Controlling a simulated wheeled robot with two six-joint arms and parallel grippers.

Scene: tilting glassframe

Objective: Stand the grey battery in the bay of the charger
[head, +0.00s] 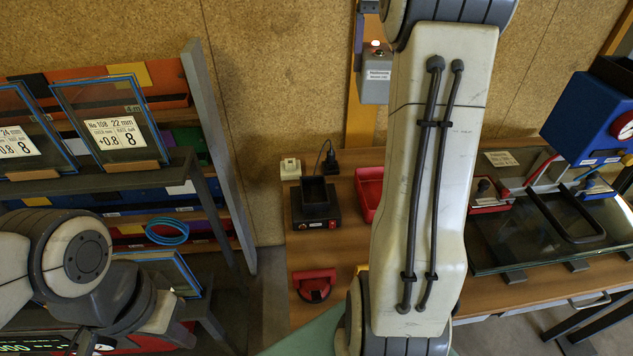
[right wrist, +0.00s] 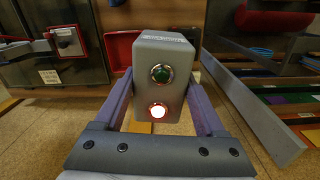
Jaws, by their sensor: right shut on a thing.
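The charger (head: 331,215) is a black base with a small red button, standing on the wooden bench left of my right arm in the head view. Its bay (head: 315,192) is an upright black box with a dark open top; I see nothing standing in it. In the right wrist view my right gripper (right wrist: 160,105) is shut on a grey box, the grey battery (right wrist: 146,92), with a finger along each side. A green round part and a glowing red-rimmed one show on its face.
A red tray (head: 367,188) stands right of the charger, partly behind my arm. A red-handled tool (head: 314,284) lies in front of it. A black plug (head: 331,162) and a pale socket box (head: 290,169) are behind. A rack with glass panes (head: 110,125) stands left.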

